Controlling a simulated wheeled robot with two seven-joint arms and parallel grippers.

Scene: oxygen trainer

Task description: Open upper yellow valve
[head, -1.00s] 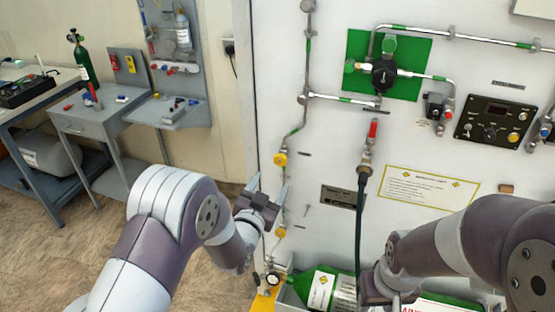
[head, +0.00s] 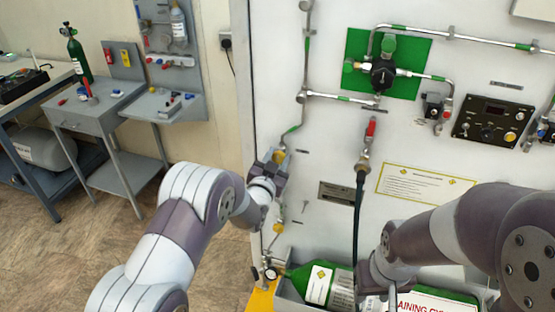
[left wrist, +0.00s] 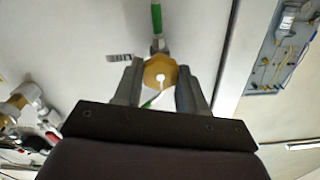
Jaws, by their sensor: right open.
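The upper yellow valve (head: 280,156) is on the vertical pipe at the panel's left side. My left gripper (head: 276,163) is at this valve in the head view and partly covers it. In the left wrist view the round yellow knob (left wrist: 160,72) lies between the two fingertips, one finger on each side. I cannot tell whether the fingers press on it. A lower yellow valve (head: 278,228) is further down the same line. My right gripper (head: 376,300) is low in front of the panel by the green cylinder, its fingers mostly hidden.
A green cylinder (head: 318,284) lies in a tray at the panel's foot. A black hose (head: 357,215) hangs from a red-handled valve (head: 370,130). A black regulator (head: 382,74) sits on a green plate. A grey workbench (head: 95,112) stands at left, with open floor before it.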

